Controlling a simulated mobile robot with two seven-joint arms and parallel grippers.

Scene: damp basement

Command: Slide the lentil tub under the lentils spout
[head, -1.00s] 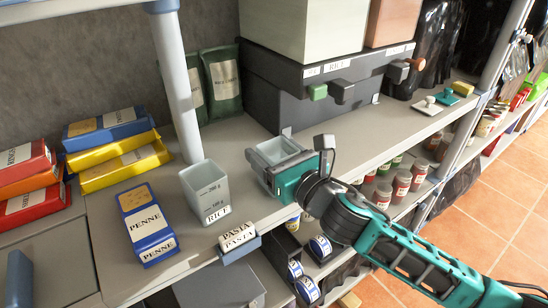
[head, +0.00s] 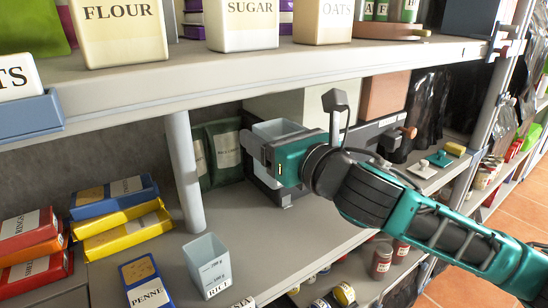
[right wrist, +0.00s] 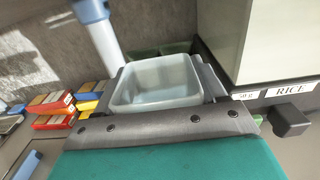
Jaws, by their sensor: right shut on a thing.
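A pale translucent tub (head: 277,130), open at the top, is held by my right gripper (head: 262,160), which is shut on it. It is in the air above the shelf, in front of the dark dispenser (head: 356,143). In the right wrist view the tub (right wrist: 160,80) looks empty and sits between the fingers, with the dispenser's RICE label (right wrist: 291,90) to its right. A smaller label (right wrist: 246,97) beside that is unreadable. The lentils spout cannot be made out; the tub and arm hide part of the dispenser. My left gripper is out of view.
A white post (head: 184,172) rises left of the held tub. An upper shelf (head: 240,68) with FLOUR and SUGAR bins overhangs. Shelf surface right of the RICE tub is clear.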

